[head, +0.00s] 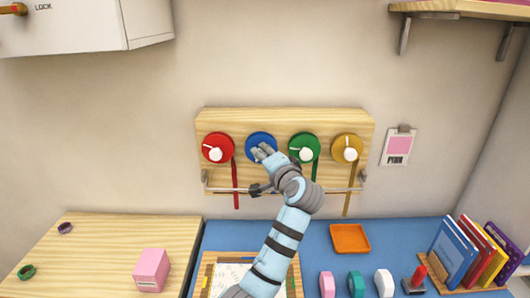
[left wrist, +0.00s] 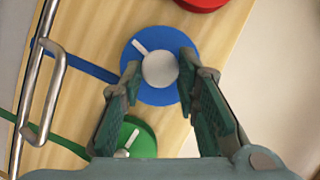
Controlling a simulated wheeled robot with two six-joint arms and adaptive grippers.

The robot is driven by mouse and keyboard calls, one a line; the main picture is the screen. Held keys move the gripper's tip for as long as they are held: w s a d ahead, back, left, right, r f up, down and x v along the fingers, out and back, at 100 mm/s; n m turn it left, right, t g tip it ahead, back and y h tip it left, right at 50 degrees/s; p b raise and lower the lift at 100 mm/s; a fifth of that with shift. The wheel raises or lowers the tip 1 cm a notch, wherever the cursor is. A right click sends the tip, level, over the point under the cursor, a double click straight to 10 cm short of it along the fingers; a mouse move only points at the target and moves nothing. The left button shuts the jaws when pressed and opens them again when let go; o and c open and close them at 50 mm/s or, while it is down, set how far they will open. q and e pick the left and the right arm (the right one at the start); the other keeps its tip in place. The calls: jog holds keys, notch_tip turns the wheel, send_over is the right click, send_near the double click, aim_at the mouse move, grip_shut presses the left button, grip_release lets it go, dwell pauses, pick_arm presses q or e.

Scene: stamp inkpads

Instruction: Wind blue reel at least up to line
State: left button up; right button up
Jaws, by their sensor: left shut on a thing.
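The blue reel (head: 252,139) is mounted second from the left on a wooden board (head: 285,119). In the left wrist view the blue reel (left wrist: 136,82) has a round white knob (left wrist: 160,69) and a white pointer bar. My left gripper (left wrist: 158,72) is shut on this knob, one finger on each side. In the head view my left gripper (head: 264,152) covers the reel's lower part. The blue ribbon (left wrist: 85,67) runs from the reel toward the metal bar in the left wrist view; my arm hides it in the head view. My right gripper is out of view.
The red reel (head: 214,139), green reel (head: 309,139) and yellow reel (head: 352,138) flank the blue one. A metal bar (head: 335,190) crosses the board's lower edge. Below are an orange tray (head: 350,238), stamps, books and a pink box (head: 151,269).

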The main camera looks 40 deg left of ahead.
pick_arm(q)
jog(key=shift+a+r+n+h+p, duration=0.1)
jog(key=shift+r+n+h+p, duration=0.15)
jog(key=shift+n+h+p, duration=0.65)
jog(key=shift+n, duration=0.5)
jog(key=o, duration=1.2)
jog(key=shift+f, duration=0.1)
jog(key=v, duration=0.7)
jog(key=shift+s+d, duration=0.2)
jog(key=shift+a, duration=0.1)
